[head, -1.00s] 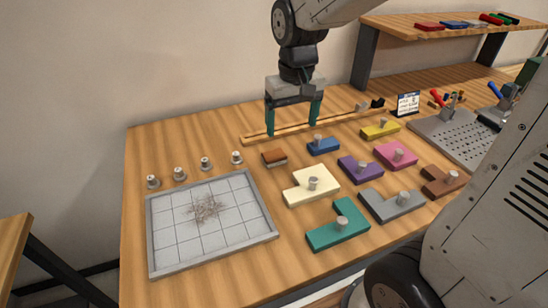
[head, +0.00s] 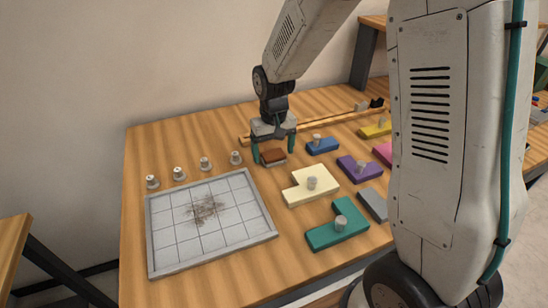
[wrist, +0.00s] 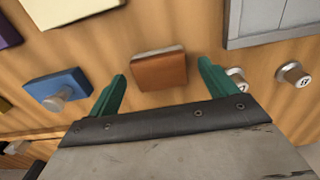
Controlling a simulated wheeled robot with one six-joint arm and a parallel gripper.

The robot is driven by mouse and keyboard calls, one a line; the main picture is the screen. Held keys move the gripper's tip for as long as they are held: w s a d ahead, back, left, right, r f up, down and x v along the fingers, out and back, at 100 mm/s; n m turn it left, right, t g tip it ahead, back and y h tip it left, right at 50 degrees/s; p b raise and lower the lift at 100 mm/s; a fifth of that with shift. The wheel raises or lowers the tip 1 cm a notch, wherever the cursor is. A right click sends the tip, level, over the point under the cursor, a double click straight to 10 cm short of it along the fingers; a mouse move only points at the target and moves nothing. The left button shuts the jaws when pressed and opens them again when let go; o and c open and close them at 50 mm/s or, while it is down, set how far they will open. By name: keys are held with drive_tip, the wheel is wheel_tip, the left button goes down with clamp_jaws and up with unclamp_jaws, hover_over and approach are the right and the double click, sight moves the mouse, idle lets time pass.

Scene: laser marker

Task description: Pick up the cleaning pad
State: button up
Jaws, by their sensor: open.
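The cleaning pad (head: 273,157) is a small brown block with a pale layer beneath. It lies on the wooden table, right of the row of knobs and left of the blue piece. It also shows in the wrist view (wrist: 160,70), near the fingertips. My gripper (head: 273,156) is low over the table, with its two green fingers on either side of the pad. In the wrist view my gripper (wrist: 163,72) is open, with a gap between the pad and each finger. I cannot tell exactly how high the fingertips are.
A blue piece (head: 322,146) with a knob stands right of the pad. A cream piece (head: 298,193) lies in front. Several small metal knobs (head: 205,163) stand to the left. A grey-framed tray (head: 165,262) with a smudged grid is at front left. A wooden rail (head: 335,121) runs behind.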

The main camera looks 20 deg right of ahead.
sight(273, 154)
drive_tip(key=shift+f, duration=0.25)
drive_tip(key=c, duration=1.1)
drive_tip(key=shift+r, duration=0.2)
drive_tip(key=shift+r, duration=0.25)
wheel_tip(273, 154, up, 3)
drive_tip(key=shift+r, duration=0.1)
drive_tip(key=s+a, duration=0.1)
drive_tip(key=s, duration=0.4)
drive_tip(key=s+a, duration=0.1)
drive_tip(key=s, duration=0.4)
drive_tip(key=s+a+r, duration=0.1)
drive_tip(key=s+a, duration=0.1)
drive_tip(key=s, duration=0.3)
drive_tip(key=shift+s+a, duration=0.1)
drive_tip(key=shift+s, duration=0.15)
